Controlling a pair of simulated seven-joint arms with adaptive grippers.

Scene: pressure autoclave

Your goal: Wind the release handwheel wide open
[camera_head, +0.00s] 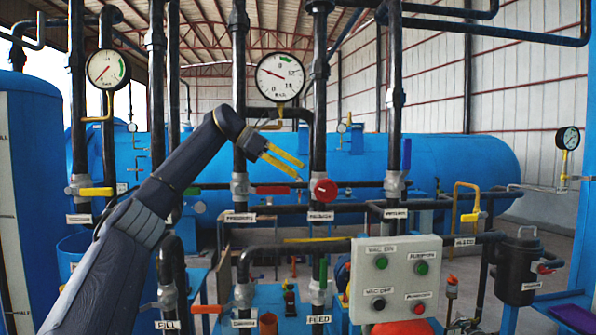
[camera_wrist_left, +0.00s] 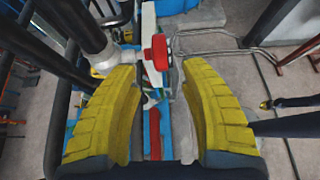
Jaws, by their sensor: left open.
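The red round handwheel (camera_head: 325,189) sits on a dark vertical pipe, just above a white label that is too small to read surely. My left gripper (camera_head: 300,171) has yellow fingers and is open and empty. In the head view its fingertips are up and to the left of the handwheel, apart from it. In the left wrist view a red wheel (camera_wrist_left: 160,52), seemingly the same one seen edge-on, shows between and beyond the open fingers (camera_wrist_left: 160,68). My right gripper is not in view.
A red lever (camera_head: 272,190) is left of the handwheel, and a yellow lever (camera_head: 96,191) farther left. A pressure gauge (camera_head: 280,77) hangs above. A grey control box (camera_head: 396,277) stands below right. Dark vertical pipes crowd both sides of the gripper.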

